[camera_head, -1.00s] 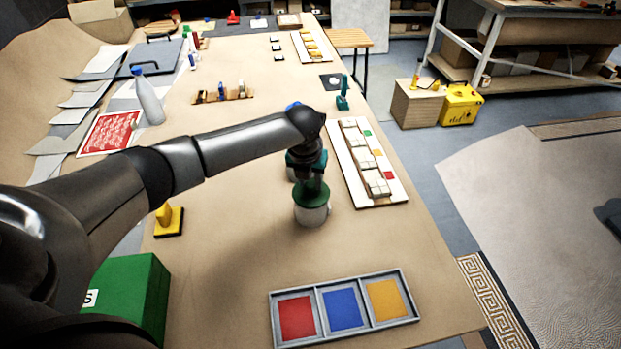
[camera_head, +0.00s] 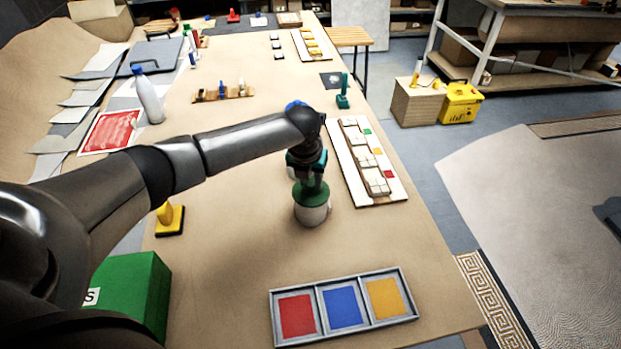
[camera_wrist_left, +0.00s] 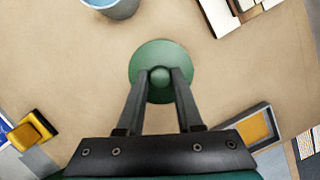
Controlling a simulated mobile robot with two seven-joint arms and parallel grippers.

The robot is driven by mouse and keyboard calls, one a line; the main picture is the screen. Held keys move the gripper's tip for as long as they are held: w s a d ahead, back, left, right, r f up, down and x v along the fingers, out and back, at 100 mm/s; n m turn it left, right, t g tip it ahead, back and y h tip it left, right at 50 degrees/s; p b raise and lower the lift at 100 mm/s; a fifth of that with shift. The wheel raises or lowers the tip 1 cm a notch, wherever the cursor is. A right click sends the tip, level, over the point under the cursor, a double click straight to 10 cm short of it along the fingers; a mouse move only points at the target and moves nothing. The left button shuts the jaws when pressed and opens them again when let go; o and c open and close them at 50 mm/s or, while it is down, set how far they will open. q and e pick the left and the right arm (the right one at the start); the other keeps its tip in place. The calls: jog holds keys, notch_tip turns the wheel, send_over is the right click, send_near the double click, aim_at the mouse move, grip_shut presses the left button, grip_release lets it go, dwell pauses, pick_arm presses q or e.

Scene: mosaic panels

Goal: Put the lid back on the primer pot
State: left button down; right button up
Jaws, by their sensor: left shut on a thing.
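The green round lid (camera_head: 311,196) is at the top of the pale pot (camera_head: 312,215) on the table. From the head it looks level on the rim, but I cannot tell whether it is fully pressed down. My left gripper (camera_head: 311,183) comes down from above and is shut on the lid's knob. In the left wrist view my two fingers (camera_wrist_left: 160,80) close on the knob of the green lid (camera_wrist_left: 160,55), which hides the pot beneath. My right gripper is not in view.
A second pot (camera_wrist_left: 112,8) stands close by, mostly hidden behind my gripper from the head. A mosaic panel (camera_head: 350,165) lies to the right. A three-part colour tray (camera_head: 343,305) and a green box (camera_head: 130,290) are in front. The table between is clear.

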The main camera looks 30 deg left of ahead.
pick_arm(q)
grip_release()
dwell(0.7)
jog(key=shift+r, duration=0.1)
jog(key=shift+r+p, duration=3.45)
jog(key=shift+p, duration=0.2)
grip_shut()
